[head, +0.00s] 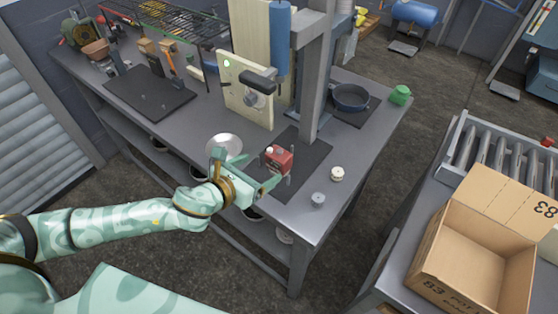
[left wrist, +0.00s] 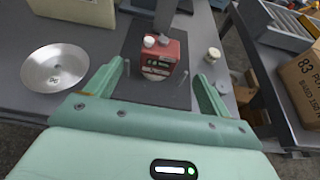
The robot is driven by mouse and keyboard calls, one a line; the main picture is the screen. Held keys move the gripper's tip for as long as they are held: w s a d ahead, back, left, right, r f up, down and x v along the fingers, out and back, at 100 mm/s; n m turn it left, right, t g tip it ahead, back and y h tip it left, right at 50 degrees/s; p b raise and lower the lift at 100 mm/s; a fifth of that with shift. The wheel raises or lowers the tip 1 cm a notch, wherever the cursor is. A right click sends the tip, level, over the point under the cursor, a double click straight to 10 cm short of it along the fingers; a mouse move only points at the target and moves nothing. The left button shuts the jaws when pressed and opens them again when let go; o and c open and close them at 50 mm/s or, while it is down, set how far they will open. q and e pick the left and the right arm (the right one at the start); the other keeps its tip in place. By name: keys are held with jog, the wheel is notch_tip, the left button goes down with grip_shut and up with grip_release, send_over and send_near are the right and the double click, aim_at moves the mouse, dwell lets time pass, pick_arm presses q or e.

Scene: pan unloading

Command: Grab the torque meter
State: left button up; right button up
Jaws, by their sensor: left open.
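The torque meter appears to be the small red box-shaped device (head: 278,157) with white knobs on top and a small display. It sits upright on a dark mat (head: 305,160) near the front edge of the grey workbench. It also shows in the left wrist view (left wrist: 160,62), ahead of and between the fingers. My left gripper (head: 268,180) is open, its two fingers spread on the near side of the device. In the left wrist view the open gripper (left wrist: 162,85) is empty, with the device beyond the fingertips. My right gripper is not in view.
A shiny round dish (head: 224,146) lies left of the device. A dark pan (head: 350,98) is farther back. A cardboard box (head: 480,262) stands right, across a gap.

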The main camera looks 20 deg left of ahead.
aim_at(273, 160)
pick_arm(q)
jog(key=x, duration=0.4)
jog(key=b+x, duration=0.2)
jog(key=x, duration=0.3)
jog(key=shift+w+d+f, duration=0.1)
jog(key=shift+w+d, duration=0.05)
jog(key=shift+w, duration=0.15)
jog(key=shift+s, duration=0.1)
jog(key=c, duration=1.3)
